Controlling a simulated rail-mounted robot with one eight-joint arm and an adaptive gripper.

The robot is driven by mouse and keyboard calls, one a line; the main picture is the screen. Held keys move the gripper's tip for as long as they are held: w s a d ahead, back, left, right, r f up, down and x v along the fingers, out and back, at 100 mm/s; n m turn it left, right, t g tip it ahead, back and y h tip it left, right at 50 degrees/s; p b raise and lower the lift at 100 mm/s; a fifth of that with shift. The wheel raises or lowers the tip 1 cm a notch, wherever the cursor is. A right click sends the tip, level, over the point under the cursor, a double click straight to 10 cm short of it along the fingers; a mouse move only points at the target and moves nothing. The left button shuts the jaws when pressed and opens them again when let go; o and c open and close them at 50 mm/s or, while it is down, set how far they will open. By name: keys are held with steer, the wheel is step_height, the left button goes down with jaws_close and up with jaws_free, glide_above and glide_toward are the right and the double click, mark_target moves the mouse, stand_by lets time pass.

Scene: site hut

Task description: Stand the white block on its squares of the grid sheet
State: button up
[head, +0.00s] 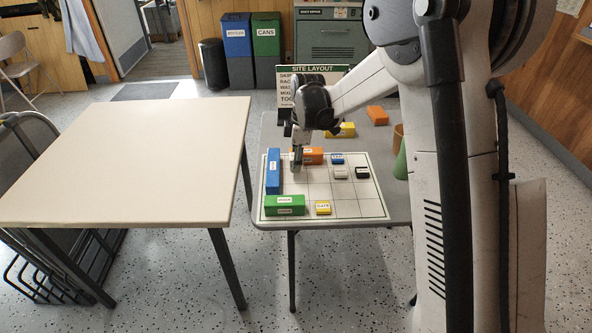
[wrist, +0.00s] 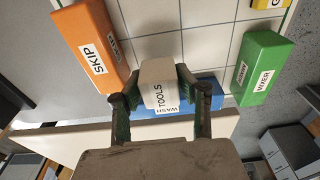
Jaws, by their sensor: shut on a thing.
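The white block (wrist: 157,72), labelled TOOLS, is held between the two fingers of my gripper (wrist: 158,88) in the wrist view. In the head view my gripper (head: 297,160) is over the left part of the grid sheet (head: 317,189), just right of the long blue block and in front of the orange block. The held block is hard to make out there, and I cannot tell whether its underside touches the sheet.
On the sheet are a blue block (head: 272,172), an orange block (head: 312,156), a green block (head: 285,206), and small yellow (head: 323,207), blue (head: 337,159), white (head: 340,172) and black (head: 362,172) pieces. A sign (head: 318,80) stands behind. The sheet's front right squares are bare.

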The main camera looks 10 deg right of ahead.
steer(key=shift+f+b, duration=0.3)
steer(key=shift+f, duration=1.3)
steer(key=shift+f, duration=0.15)
steer(key=o, duration=0.9)
